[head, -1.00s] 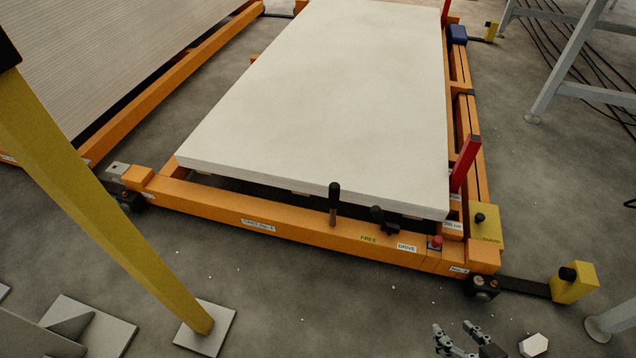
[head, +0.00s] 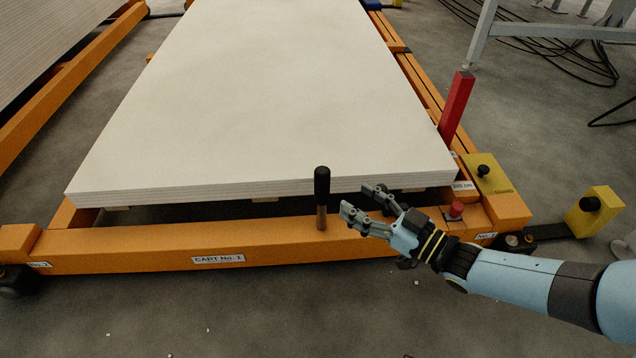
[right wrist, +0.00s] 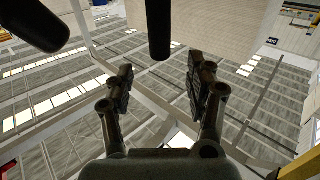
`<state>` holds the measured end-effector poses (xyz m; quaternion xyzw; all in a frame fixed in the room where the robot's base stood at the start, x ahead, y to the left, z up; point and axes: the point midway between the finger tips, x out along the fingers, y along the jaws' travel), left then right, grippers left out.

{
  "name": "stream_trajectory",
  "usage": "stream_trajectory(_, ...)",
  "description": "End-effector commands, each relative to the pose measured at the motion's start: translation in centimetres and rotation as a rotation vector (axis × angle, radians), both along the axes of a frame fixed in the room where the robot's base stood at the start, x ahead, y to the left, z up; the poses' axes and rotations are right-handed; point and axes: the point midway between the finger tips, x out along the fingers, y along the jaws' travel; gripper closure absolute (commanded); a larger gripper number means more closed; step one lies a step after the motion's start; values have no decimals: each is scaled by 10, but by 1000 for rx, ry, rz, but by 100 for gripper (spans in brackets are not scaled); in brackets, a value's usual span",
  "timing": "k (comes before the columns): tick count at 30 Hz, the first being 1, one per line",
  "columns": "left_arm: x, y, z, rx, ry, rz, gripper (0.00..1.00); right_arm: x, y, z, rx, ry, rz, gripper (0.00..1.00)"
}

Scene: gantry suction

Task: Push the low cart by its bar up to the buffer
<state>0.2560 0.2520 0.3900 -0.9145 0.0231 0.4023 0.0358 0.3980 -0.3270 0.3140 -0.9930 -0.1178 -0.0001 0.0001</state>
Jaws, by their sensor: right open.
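The low orange cart (head: 130,250) carries a stack of pale boards (head: 260,90) and bears a "CART No. 1" label. Its front beam runs across the head view. A lever with a black grip (head: 322,187) stands upright on that beam. My right gripper (head: 357,198) is open and empty, just right of the lever, its fingers pointing left towards it without visible contact. In the right wrist view a black rod end (right wrist: 158,30) shows beyond the open fingers (right wrist: 160,80). A yellow block with a black knob (head: 597,210) stands right of the cart; I cannot tell whether it is the buffer. My left gripper is out of view.
A red post (head: 456,105) rises at the cart's right side. A red button (head: 456,210) and a yellow box (head: 486,175) sit at its front right corner. Grey legs (head: 484,35) and black cables lie at upper right. The floor (head: 230,310) before the cart is mostly clear.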

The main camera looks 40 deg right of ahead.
Motion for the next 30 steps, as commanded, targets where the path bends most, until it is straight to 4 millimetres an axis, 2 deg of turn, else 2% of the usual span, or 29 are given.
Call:
stream_trajectory(9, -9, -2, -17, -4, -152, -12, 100, 58, 14, -2, 1, 0, 0, 45)
stream_trajectory(15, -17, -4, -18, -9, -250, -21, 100, 86, 21, -2, 0, 1, -1, 45)
stream_trajectory(21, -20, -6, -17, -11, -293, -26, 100, 97, 23, 0, 0, 1, -1, 45)
stream_trajectory(28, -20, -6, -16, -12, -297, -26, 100, 98, 24, 1, 0, 0, -1, 45)
stream_trajectory(30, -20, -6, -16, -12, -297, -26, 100, 98, 24, 1, 0, 0, -1, 53)
